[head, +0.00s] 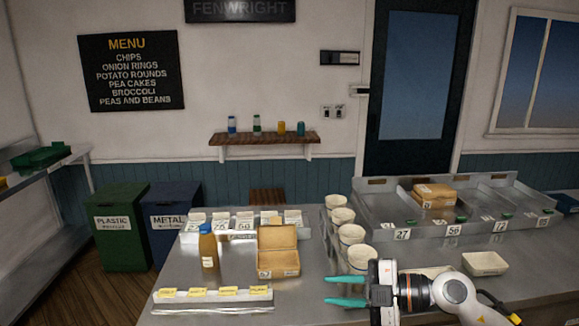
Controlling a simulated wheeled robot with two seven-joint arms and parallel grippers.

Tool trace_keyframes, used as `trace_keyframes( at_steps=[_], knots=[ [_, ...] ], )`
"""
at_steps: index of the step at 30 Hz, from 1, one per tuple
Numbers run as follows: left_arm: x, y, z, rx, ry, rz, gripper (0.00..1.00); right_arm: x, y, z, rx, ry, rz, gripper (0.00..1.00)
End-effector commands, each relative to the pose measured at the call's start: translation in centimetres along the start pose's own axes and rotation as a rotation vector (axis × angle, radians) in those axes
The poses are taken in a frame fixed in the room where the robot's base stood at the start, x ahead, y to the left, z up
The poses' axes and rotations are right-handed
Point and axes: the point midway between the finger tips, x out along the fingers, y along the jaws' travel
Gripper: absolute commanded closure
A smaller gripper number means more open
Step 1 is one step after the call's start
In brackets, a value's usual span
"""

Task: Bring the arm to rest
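My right gripper (330,290) is over the steel counter (300,309) at the front, its arm coming in from the right. Its two teal fingers point left and are apart, with nothing visible between them. An open brown carton (278,262) stands to the left of the fingertips, apart from them. My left gripper is not in view.
Several pale cups (351,235) stand in a row just behind my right gripper. An orange bottle (208,247) is left of the carton. A labelled rack (212,301) lies at the front left. A pale tray (485,263) is at right. A divided steel bay (386,210) holds a closed carton (436,195).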

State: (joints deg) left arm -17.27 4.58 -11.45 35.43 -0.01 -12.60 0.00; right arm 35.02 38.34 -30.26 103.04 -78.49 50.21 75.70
Motion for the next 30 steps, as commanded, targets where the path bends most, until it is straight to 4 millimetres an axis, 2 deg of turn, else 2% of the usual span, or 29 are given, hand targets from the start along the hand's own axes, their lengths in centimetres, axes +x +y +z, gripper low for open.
trace_keyframes(
  at_steps=[1,3,6,10,13,17,20,21,24,27,30],
  knots=[
    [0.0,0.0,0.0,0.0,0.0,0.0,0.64,0.8,-0.4,1.6,0.02,-0.058,-0.129,0.73],
    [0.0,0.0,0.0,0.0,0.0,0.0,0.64,0.9,-1.5,3.0,0.055,-0.1,-0.316,0.73],
    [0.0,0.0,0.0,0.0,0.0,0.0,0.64,-0.3,-2.9,3.6,0.139,-0.093,-0.576,0.73],
    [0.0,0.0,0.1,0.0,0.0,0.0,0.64,-3.1,-2.8,2.1,0.306,0.024,-0.867,0.73],
    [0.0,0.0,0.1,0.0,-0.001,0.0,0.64,-5.7,-0.8,-0.4,0.47,0.187,-1.032,0.73],
    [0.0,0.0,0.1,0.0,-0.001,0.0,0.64,-8.7,4.8,-3.6,0.715,0.467,-1.135,0.73],
    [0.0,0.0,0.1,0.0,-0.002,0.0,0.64,-10.5,11.0,-5.1,0.918,0.708,-1.115,0.73],
    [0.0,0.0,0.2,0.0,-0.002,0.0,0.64,-11.1,13.8,-5.3,0.999,0.802,-1.083,0.73],
    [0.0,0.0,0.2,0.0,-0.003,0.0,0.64,-12.1,20.2,-4.7,1.175,1.003,-0.961,0.73],
    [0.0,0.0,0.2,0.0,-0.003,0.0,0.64,-12.7,25.1,-3.1,1.304,1.142,-0.822,0.73],
    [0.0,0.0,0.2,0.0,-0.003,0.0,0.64,-13.1,28.9,-1.2,1.401,1.236,-0.686,0.73]
  ],
)
